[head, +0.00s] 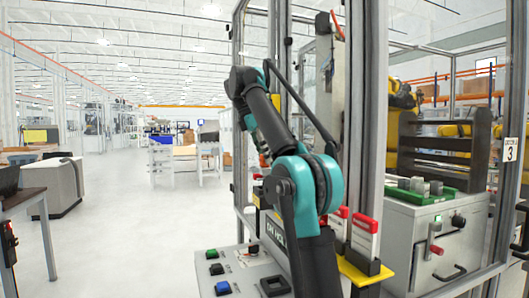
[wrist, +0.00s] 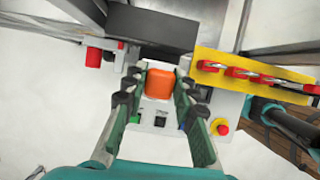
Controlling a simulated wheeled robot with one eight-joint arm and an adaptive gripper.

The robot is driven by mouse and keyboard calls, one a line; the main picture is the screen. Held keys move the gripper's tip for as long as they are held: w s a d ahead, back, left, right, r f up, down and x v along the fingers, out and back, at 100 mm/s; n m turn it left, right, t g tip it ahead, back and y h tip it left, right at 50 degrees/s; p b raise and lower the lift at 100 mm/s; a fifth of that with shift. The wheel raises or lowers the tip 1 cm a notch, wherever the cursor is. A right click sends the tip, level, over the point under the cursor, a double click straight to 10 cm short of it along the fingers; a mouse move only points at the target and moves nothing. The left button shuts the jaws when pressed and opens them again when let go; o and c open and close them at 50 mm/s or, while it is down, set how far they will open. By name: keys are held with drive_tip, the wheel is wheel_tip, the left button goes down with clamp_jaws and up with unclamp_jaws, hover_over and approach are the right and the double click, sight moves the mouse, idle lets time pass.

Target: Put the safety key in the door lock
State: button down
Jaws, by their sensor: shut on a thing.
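In the wrist view my gripper (wrist: 160,76) is shut on an orange block-like piece, which I take to be the safety key (wrist: 160,84). It sits between the two fingertips; anything below its orange top is hidden. In the head view my arm covers most of the gripper, and only a small orange bit (head: 264,159) shows beside it. A dark grey box (wrist: 152,27) lies just beyond the fingertips in the wrist view, with a red part (wrist: 94,56) to its left. I cannot tell whether either is the door lock. The key's contact with them is unclear.
A yellow bracket (wrist: 227,62) with several red tags stands right of the gripper. A control panel (head: 240,268) with push buttons lies below, with a red emergency stop (wrist: 222,128). Frame posts (head: 367,110) and a grey cabinet (head: 398,232) stand at right.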

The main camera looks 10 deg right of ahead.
drive_tip(key=shift+f, duration=2.85)
drive_tip(key=c, duration=1.1)
unclamp_jaws()
drive_tip(key=shift+c, duration=0.2)
drive_tip(key=v, duration=0.7)
drive_tip(key=shift+a+r, duration=0.1)
drive_tip(key=shift+r, duration=0.1)
